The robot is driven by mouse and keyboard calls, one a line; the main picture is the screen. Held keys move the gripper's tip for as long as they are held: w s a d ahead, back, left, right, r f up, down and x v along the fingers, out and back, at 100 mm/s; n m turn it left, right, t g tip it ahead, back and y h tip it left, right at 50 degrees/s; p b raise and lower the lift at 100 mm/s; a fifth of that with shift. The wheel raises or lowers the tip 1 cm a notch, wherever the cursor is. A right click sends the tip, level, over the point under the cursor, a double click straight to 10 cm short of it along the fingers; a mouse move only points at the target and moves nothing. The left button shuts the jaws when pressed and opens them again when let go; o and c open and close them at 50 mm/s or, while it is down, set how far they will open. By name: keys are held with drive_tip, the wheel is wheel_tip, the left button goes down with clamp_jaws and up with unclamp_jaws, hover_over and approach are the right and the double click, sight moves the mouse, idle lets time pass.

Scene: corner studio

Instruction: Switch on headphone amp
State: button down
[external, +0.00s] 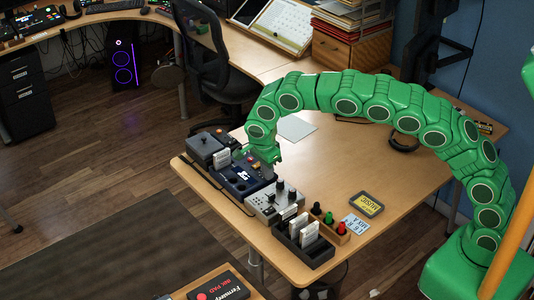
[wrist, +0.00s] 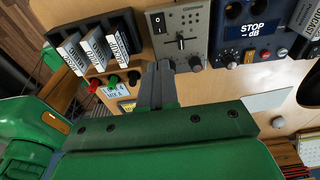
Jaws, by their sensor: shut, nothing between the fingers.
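A grey box with knobs, a slider and a switch marked 0 stands in the device row; the grey box (external: 268,205) also shows at the top of the wrist view (wrist: 199,28). Beside it is a dark blue device (external: 236,183), whose display reads "STOP - dB" in the wrist view (wrist: 233,32). I cannot tell from any label which one is the headphone amp. My gripper (external: 273,158) is over the table behind the row. In the wrist view its fingers (wrist: 165,66) are together and empty, with the tips at the grey box's near edge. Contact cannot be told.
A black holder (external: 290,247) with white cards and a wooden stand (external: 341,237) with black, green and red pegs stand near the table's front corner. The table's middle (external: 325,165) is mostly clear.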

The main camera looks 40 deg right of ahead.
sight(269, 210)
drive_tip(key=shift+f, duration=0.15)
drive_tip(key=f, duration=0.4)
drive_tip(key=d+f, duration=0.1)
drive_tip(key=f, duration=0.8)
drive_tip(key=shift+d+f, duration=0.3)
drive_tip(key=shift+d+f, duration=0.2)
drive_tip(key=shift+f, duration=0.2)
drive_tip(key=shift+s+a, duration=0.15)
drive_tip(key=shift+a, duration=0.75)
drive_tip(key=shift+r, duration=0.15)
